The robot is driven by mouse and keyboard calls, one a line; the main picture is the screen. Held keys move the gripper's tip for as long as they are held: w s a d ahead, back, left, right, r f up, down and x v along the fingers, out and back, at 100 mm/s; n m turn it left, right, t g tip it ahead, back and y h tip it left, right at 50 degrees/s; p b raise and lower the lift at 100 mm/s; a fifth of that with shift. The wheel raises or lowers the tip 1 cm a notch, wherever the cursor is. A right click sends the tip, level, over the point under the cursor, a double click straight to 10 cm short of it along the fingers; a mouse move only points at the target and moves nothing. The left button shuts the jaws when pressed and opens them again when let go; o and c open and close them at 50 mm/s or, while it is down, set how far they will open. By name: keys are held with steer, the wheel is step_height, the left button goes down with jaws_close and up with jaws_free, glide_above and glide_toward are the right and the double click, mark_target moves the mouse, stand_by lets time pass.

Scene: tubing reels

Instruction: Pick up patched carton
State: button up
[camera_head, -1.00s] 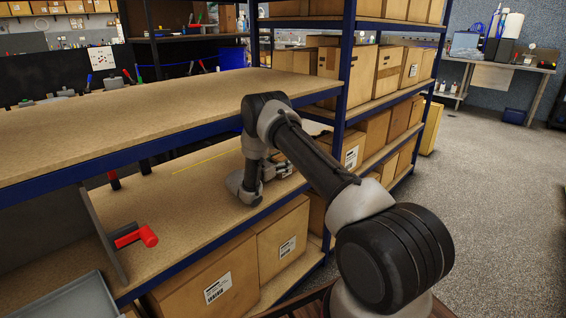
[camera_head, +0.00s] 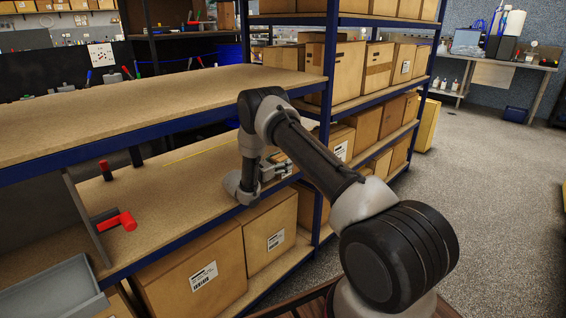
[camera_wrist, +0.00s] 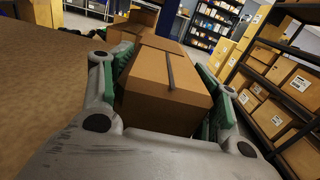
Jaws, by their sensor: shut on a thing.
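A brown carton (camera_wrist: 165,90) with a narrow dark strip on its top fills the middle of the wrist view. My gripper (camera_wrist: 162,98) is shut on it, with one green-lined finger along each side of the carton. In the head view my gripper (camera_head: 280,168) is small, over the front edge of the middle shelf board. The held carton is mostly hidden there behind my arm, so I cannot tell whether it clears the board.
Labelled cartons (camera_head: 195,275) stand below. A blue-framed rack (camera_head: 325,100) with several cartons is close behind my gripper. Open floor (camera_head: 480,190) lies to the right.

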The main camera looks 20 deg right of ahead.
steer(key=o, duration=1.4)
steer(key=v, duration=1.2)
steer(key=shift+c, duration=0.2)
